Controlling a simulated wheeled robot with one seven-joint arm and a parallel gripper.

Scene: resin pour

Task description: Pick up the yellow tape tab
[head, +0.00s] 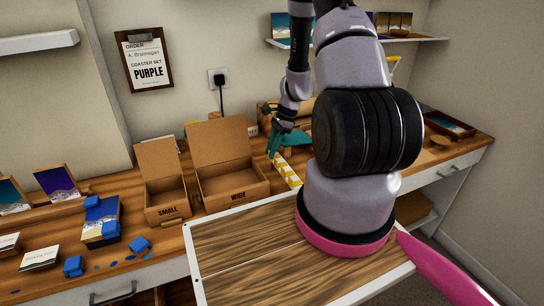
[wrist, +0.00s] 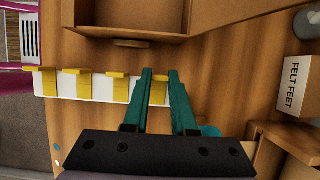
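A white strip with several yellow tape tabs (wrist: 118,90) lies on the wooden bench in the wrist view. It also shows in the head view (head: 287,171), partly hidden by my arm. My gripper (wrist: 160,72) has two teal fingers over the strip's right end. The fingers stand apart, one on either side of the rightmost yellow tab (wrist: 159,93). Whether they touch it I cannot tell. In the head view my gripper (head: 272,154) is at the far end of the strip, behind the wood-topped surface.
The open WIDE box (head: 235,186) and SMALL box (head: 166,205) stand left of the strip. A FELT FEET box (wrist: 303,84) is to the right in the wrist view. A white-edged wooden top (head: 245,262) lies in front. Blue pieces (head: 73,266) lie at left.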

